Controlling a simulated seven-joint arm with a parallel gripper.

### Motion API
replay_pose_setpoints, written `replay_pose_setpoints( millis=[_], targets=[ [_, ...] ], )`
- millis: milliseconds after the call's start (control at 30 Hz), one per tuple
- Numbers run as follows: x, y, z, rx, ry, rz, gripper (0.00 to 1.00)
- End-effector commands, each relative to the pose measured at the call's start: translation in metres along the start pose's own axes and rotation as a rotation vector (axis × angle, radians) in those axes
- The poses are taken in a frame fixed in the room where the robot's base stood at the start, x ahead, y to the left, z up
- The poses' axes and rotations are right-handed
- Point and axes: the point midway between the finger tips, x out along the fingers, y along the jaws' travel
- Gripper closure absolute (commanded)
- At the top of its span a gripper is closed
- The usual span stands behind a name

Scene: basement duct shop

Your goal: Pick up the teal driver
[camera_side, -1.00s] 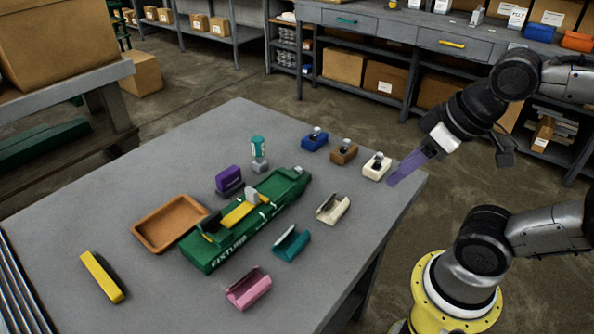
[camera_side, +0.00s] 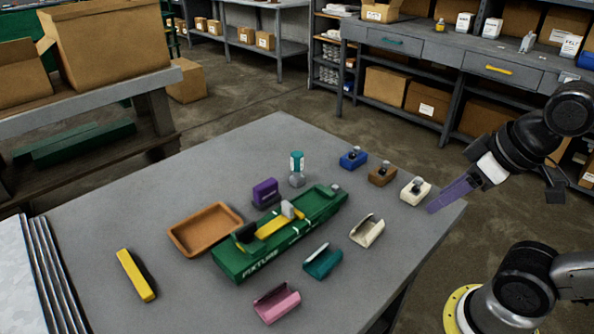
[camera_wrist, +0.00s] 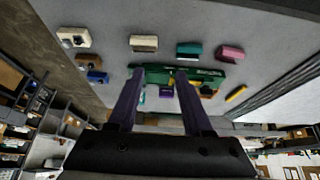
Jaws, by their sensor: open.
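The teal driver (camera_side: 297,162) appears to be the upright teal piece with a white band, standing in a small grey base behind the green fixture (camera_side: 240,262). In the wrist view, a small teal patch (camera_wrist: 141,97) beside my left finger may be it, partly hidden. My gripper (camera_side: 434,209) is open and empty at the table's right corner, just right of the cream block and well apart from the driver. In the wrist view my gripper's purple fingers (camera_wrist: 159,73) stand apart, with the fixture beyond them.
A purple block (camera_side: 265,193) stands left of the driver. Blue (camera_side: 353,158), brown (camera_side: 382,174) and cream (camera_side: 415,191) blocks line the right edge. Teal (camera_side: 322,262), pink (camera_side: 277,304) and cream (camera_side: 367,231) shells lie in front. A brown tray (camera_side: 180,243) and yellow bar (camera_side: 136,275) lie left.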

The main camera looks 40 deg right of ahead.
Motion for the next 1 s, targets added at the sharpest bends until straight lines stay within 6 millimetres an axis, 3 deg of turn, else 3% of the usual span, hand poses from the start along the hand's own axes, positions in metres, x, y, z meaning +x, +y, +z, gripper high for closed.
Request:
replay_pose_setpoints(
  millis=[33, 167, 467, 667, 767, 1000],
  targets=[
    [0.0, 0.0, 0.0, 0.0, 0.0, 0.0, 0.43],
    [0.0, 0.0, 0.0, 0.0, 0.0, 0.0, 0.2],
    [0.0, 0.0, 0.0, 0.008, 0.0, 0.0, 0.2],
    [-0.004, 0.0, 0.002, 0.164, -0.02, 0.002, 0.2],
    [-0.023, 0.0, -0.018, 0.308, 0.007, -0.001, 0.2],
    [-0.057, 0.002, -0.094, 0.652, -0.006, 0.006, 0.2]
  ],
)
